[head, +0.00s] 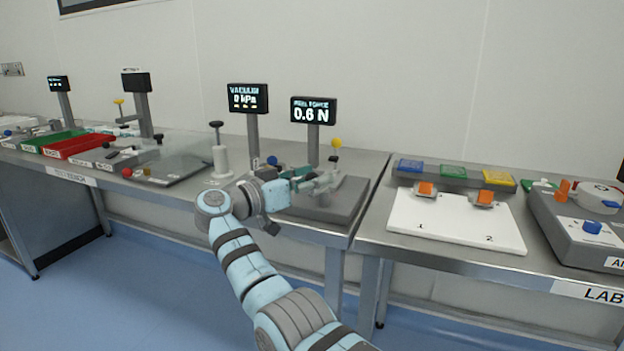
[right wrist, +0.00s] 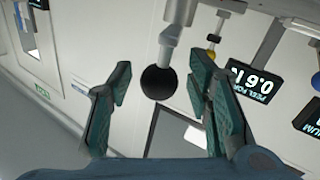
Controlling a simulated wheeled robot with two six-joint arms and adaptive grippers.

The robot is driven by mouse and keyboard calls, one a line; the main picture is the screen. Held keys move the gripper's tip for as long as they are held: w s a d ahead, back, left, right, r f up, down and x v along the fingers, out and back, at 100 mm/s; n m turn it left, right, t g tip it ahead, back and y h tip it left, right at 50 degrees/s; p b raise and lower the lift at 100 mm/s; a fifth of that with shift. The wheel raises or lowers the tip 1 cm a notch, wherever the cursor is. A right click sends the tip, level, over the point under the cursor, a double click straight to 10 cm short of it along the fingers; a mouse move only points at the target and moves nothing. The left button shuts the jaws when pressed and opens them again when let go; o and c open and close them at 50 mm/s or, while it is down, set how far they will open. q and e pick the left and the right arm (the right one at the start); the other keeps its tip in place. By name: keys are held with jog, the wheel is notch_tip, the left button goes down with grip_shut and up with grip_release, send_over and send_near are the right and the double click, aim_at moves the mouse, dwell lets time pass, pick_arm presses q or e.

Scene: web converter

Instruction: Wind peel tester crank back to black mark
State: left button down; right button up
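The peel tester stands at the right end of the middle bench, with a grey base (head: 345,200) and a display (head: 313,110) reading 0.6 N. A yellow ball (head: 336,143) tops a thin stem there. My right gripper (head: 316,181) is over the base. In the right wrist view, its teal fingers are open, one on each side of a black ball knob (right wrist: 158,82) on a grey stem, with gaps showing on both sides. The display also shows there, tilted (right wrist: 256,80). My gripper hides much of the crank in the head view. I cannot make out the black mark. My left gripper is not in view.
A vacuum display (head: 248,98) and a white post with a black knob (head: 220,150) stand to the left. To the right, a second bench carries a white board (head: 455,222) with orange clips. Red and green trays (head: 75,146) sit far left.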

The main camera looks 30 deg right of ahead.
jog(key=shift+a, duration=0.2)
jog(key=s+a, duration=0.1)
jog(key=a, duration=1)
jog(key=shift+s+a, duration=0.3)
